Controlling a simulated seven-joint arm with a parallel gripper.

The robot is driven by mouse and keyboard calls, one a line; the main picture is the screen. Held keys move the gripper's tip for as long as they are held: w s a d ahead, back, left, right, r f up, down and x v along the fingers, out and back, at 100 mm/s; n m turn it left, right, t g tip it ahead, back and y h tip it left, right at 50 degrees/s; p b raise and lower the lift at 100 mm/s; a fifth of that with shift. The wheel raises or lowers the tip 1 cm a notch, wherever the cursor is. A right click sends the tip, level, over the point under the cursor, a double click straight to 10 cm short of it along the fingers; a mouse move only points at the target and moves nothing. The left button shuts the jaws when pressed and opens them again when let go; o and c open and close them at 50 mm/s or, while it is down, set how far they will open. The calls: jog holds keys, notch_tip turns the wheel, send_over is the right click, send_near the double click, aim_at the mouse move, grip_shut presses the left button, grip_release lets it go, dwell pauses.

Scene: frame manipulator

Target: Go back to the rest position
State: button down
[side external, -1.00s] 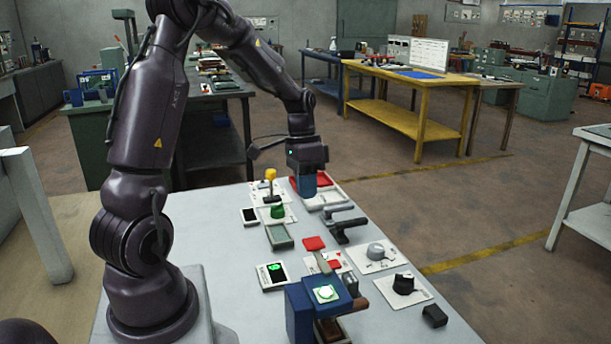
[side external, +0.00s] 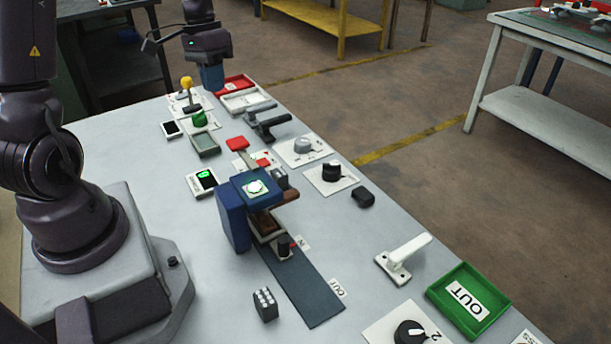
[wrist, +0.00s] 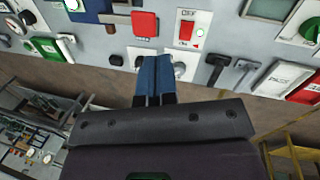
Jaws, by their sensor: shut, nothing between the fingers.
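My gripper (side external: 212,78) hangs at the far end of the grey table in the side external view, fingers pointing down. Its blue fingers lie side by side, closed and empty, in the wrist view (wrist: 153,82). In the side external view they overlap the area beside the red tray (side external: 235,84); I cannot tell their exact height. Nothing appears to be held. The wrist view shows the panel of controls beyond the fingertips, with a red block (wrist: 145,24) just above them in the picture.
A white tray (side external: 243,101), a yellow-knobbed lever (side external: 187,84) and a green button (side external: 199,118) are near the gripper. A blue press-like device (side external: 232,215), dials, a white handle (side external: 405,256) and a green OUT tray (side external: 440,293) stand nearer the camera. Bare tabletop lies beside my base.

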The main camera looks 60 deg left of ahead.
jog(key=s+d+r+m+t+y, duration=0.1)
jog(key=s+d+r+t, duration=0.2)
jog(key=d, duration=0.6)
jog(key=s+d+r+m+t+y, duration=0.1)
jog(key=s+d+r+t, duration=0.1)
jog(key=s+d+r, duration=0.3)
jog(key=d+r, duration=0.3)
jog(key=d, duration=0.2)
jog(key=shift+s+d+r+t, duration=0.15)
jog(key=shift+s+r+t, duration=0.05)
jog(key=shift+s+t, duration=0.2)
